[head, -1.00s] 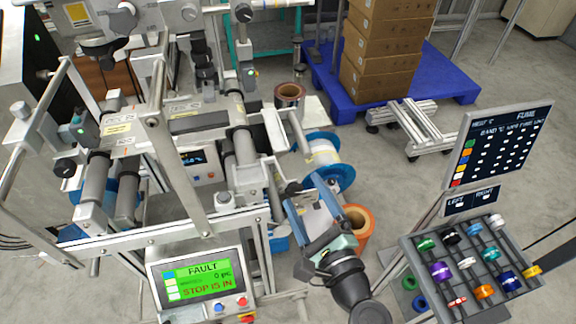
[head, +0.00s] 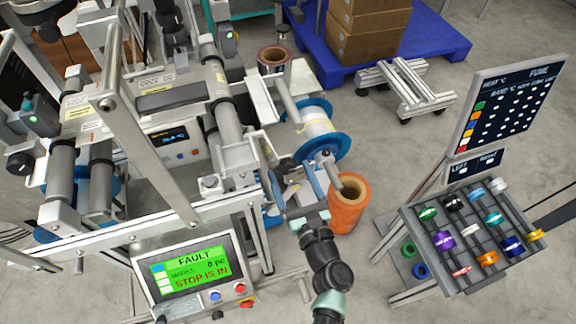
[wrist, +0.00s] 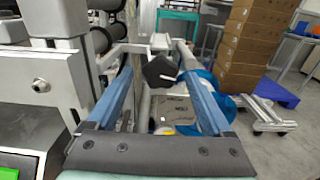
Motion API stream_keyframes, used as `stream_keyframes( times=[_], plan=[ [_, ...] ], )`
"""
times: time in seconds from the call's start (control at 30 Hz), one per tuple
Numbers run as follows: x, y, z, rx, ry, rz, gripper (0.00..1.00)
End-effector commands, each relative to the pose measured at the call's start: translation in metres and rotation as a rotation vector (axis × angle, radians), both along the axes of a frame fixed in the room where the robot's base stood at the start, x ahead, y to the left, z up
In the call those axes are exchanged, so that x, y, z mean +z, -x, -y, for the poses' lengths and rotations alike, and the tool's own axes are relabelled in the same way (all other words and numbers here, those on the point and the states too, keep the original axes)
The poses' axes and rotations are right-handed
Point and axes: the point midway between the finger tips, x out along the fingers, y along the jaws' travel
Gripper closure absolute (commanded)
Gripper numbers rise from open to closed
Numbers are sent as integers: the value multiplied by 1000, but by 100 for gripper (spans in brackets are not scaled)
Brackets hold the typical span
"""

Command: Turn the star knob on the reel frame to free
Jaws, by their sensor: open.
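The star knob (wrist: 160,70) is black with several blunt lobes and shows in the wrist view near the tips of my fingers. It sits on the grey metal reel frame (wrist: 45,80). My gripper (wrist: 157,62) is open and empty, with one blue finger to each side of the knob in the picture. I cannot tell whether the knob is between the fingers or still beyond them. In the head view my gripper (head: 290,172) reaches toward the right side of the frame, beside the blue-flanged reel (head: 337,147). The knob's free marking is not readable.
An orange roll (head: 347,215) stands on the floor just right of my gripper. A green screen (head: 193,270) reads FAULT and STOP IS IN. A rack of coloured spools (head: 440,275) stands at the right.

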Motion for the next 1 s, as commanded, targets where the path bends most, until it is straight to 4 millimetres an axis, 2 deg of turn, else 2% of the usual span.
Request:
stream_keyframes(
  times=[0.1,0.2,0.53,0.57,1.0],
  plan=[
    [0,-15,-4,0,1,1,15],
    [0,-22,-7,0,1,1,15],
    [0,-25,-8,-1,1,0,15],
    [0,-25,-8,-1,1,0,19],
    [0,-24,-8,-1,1,0,98]
  ],
)
